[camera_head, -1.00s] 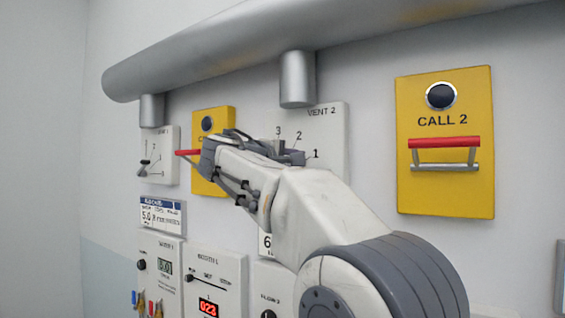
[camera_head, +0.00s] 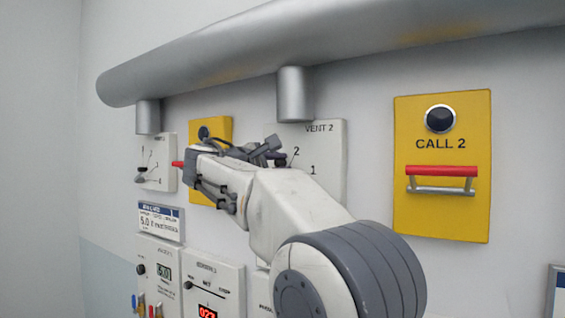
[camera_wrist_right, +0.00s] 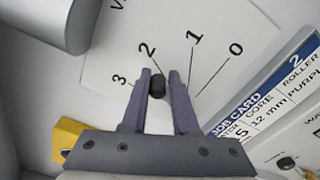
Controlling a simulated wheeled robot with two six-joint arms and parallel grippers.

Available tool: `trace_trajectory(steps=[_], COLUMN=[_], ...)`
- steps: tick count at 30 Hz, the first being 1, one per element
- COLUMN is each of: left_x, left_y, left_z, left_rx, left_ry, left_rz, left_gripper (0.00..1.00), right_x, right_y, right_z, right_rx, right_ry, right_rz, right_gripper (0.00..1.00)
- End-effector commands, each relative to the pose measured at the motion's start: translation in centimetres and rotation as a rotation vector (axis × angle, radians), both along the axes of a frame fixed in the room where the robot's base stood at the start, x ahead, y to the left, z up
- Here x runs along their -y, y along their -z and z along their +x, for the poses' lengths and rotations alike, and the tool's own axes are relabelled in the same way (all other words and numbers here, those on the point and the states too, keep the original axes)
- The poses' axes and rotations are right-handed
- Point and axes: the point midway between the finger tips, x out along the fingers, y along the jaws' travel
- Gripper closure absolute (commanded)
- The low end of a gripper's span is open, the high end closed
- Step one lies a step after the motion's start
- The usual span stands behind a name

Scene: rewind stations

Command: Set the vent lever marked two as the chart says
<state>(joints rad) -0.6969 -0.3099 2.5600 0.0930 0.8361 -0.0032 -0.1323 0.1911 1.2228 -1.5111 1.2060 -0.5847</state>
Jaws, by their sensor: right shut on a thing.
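The VENT 2 panel (camera_head: 328,150) is a white plate on the wall, partly hidden by my right arm. The right wrist view shows its dial face (camera_wrist_right: 120,50) with marks 0, 1, 2 and 3. My right gripper (camera_wrist_right: 159,80) is shut on the black knob of the vent lever (camera_wrist_right: 157,87), one purple finger on each side. The knob lies near the line to mark 2. In the head view the right gripper (camera_head: 275,152) is in front of this panel; the lever is hidden there. My left gripper is not in view. No chart is readable.
A grey pipe (camera_head: 230,65) with stubs runs above the panels. A yellow CALL 2 panel (camera_head: 445,210) with a red handle (camera_head: 440,170) is at right. Another vent panel (camera_head: 160,175) is at left.

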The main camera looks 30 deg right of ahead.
Motion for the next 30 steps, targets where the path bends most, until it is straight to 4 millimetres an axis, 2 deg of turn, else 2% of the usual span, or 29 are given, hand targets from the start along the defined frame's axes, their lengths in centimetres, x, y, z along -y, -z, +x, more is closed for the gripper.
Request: trace_trajectory(steps=[10,11,12,23,26,30], left_x=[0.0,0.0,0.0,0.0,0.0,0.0], left_y=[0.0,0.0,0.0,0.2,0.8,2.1], left_z=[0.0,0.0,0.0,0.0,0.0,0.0], left_rx=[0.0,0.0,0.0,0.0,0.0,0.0], left_ry=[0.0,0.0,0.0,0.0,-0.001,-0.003], left_rz=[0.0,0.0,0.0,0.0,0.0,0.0], left_gripper=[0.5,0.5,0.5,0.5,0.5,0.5], right_x=[-0.2,-0.2,-0.1,-0.2,-1.1,-3.5], right_y=[0.0,0.0,0.0,0.1,0.3,0.4], right_z=[0.1,0.1,0.1,-0.1,-0.5,-1.7], right_rx=[0.001,0.001,0.001,0.0,0.001,0.003], right_ry=[-0.005,-0.006,-0.005,-0.002,-0.005,-0.008], right_rz=[-0.002,-0.001,-0.002,0.0,-0.001,0.001], right_gripper=[1.0,0.61,0.47,0.47,0.47,0.47])
